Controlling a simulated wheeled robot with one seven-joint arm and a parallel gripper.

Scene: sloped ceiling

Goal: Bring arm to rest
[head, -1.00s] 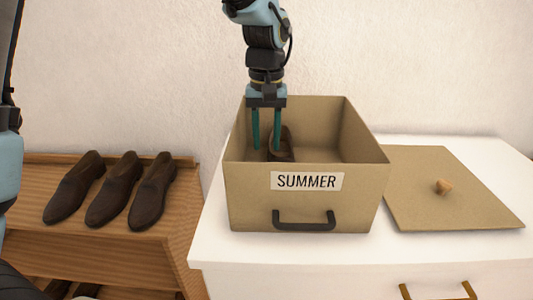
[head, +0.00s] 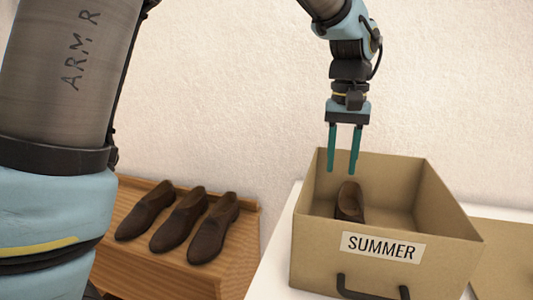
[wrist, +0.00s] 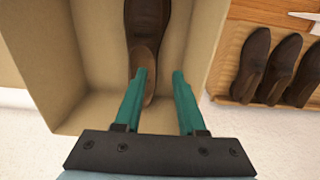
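My gripper (head: 343,170) has two teal fingers that stand apart with nothing between them. It hangs just above the back left of the open box (head: 453,222), which is labelled SUMMER and has a dark handle. A brown shoe (head: 350,201) lies inside the box near its left side, below and a little right of the fingers. In the wrist view the fingers (wrist: 163,75) are spread, and the shoe (wrist: 146,55) shows beyond them in the box (wrist: 50,50). The left finger overlaps the shoe's near end in that view.
A wooden shoe rack (head: 135,265) at left holds three brown shoes (head: 179,220) on top. The box stands on a white cabinet (head: 275,262). The box lid (head: 505,240) lies to its right, partly out of view. The wall behind is bare.

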